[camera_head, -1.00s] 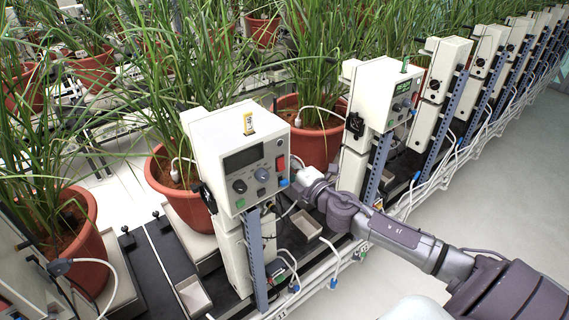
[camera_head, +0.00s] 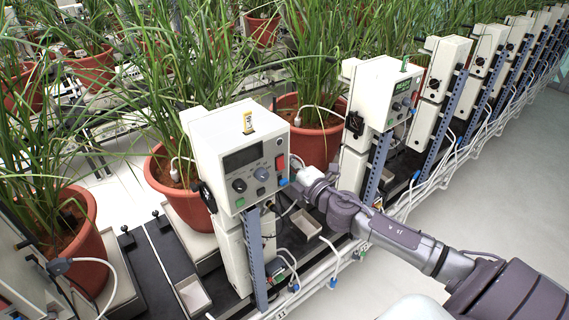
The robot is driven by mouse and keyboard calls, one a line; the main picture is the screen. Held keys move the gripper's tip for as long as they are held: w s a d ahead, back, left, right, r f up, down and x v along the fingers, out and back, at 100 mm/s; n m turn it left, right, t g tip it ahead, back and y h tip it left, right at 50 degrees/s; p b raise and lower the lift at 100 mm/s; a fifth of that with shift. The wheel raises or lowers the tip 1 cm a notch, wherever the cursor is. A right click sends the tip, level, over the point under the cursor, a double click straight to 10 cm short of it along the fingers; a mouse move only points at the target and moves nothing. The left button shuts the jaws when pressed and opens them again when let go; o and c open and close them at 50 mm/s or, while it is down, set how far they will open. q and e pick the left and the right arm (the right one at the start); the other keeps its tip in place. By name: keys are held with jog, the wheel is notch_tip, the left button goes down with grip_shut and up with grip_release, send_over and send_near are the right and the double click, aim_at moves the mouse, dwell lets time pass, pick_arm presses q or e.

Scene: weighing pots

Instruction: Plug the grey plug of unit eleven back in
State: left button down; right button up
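The nearest unit is a cream control box (camera_head: 232,150) with a yellow tag on top, a dark display, knobs and a red switch. It stands on a blue-grey slotted post (camera_head: 255,260). My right arm comes in from the right. Its wrist end (camera_head: 309,180) is just right of this box, low beside the post. The fingers are hidden or too small to make out, so I cannot tell whether they hold anything. I cannot pick out a grey plug for certain. My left gripper is not in view.
A second unit (camera_head: 385,88) with a green tag and lit green display stands behind, and more units follow in a row. White cables (camera_head: 405,212) run along the rail. Potted plants (camera_head: 312,140) stand at left and behind. The floor (camera_head: 490,180) at right is clear.

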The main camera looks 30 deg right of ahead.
jog(key=shift+a+p, duration=0.4)
jog(key=shift+a, duration=0.4)
dwell(0.6)
jog(key=shift+a, duration=0.2)
jog(key=o, duration=1.1)
jog(key=shift+c, duration=0.2)
jog(key=s, duration=1.2)
jog(key=shift+d, duration=0.45)
